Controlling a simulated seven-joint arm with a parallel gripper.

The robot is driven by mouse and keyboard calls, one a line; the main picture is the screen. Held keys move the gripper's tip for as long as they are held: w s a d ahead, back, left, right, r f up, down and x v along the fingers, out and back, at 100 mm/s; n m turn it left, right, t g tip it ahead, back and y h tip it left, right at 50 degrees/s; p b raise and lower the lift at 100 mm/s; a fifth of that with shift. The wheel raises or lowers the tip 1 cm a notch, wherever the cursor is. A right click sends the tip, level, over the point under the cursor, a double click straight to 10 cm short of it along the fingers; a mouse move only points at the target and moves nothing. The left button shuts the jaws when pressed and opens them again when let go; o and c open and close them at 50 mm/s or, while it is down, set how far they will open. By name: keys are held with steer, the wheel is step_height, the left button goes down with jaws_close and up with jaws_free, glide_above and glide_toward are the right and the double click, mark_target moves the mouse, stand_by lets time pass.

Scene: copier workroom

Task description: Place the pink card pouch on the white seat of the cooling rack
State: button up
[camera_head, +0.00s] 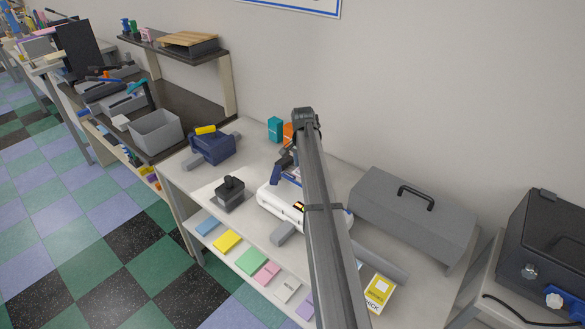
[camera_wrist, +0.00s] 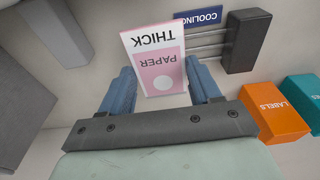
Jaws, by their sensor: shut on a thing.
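The pink card pouch (camera_wrist: 153,48) has white panels and the words PAPER and THICK, upside down in the wrist view. My gripper (camera_wrist: 160,80) is shut on it, with one blue finger at each side. The cooling rack (camera_wrist: 243,42) shows as a dark grey block with thin metal rods and a blue COOLING sign (camera_wrist: 198,20). The pouch lies just left of the rods in that view. I cannot tell whether it touches the rack, and I cannot make out the white seat. In the head view my arm hides most of this area.
An orange labels box (camera_wrist: 274,112) and a teal box (camera_wrist: 303,97) stand beside the rack. On the bench are a white machine (camera_head: 272,200), a black-topped grey device (camera_head: 230,195), a blue device (camera_head: 212,148) and a large grey case (camera_head: 410,213). Colored packs lie on the shelf below.

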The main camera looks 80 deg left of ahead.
steer(key=shift+f, duration=0.3)
steer(key=o, duration=1.2)
steer(key=shift+o, duration=0.2)
step_height(320, 180, up, 14)
steer(key=s+d, duration=0.1)
steer(key=shift+d, duration=0.15)
steer(key=shift+f, duration=0.1)
stand_by(0.3)
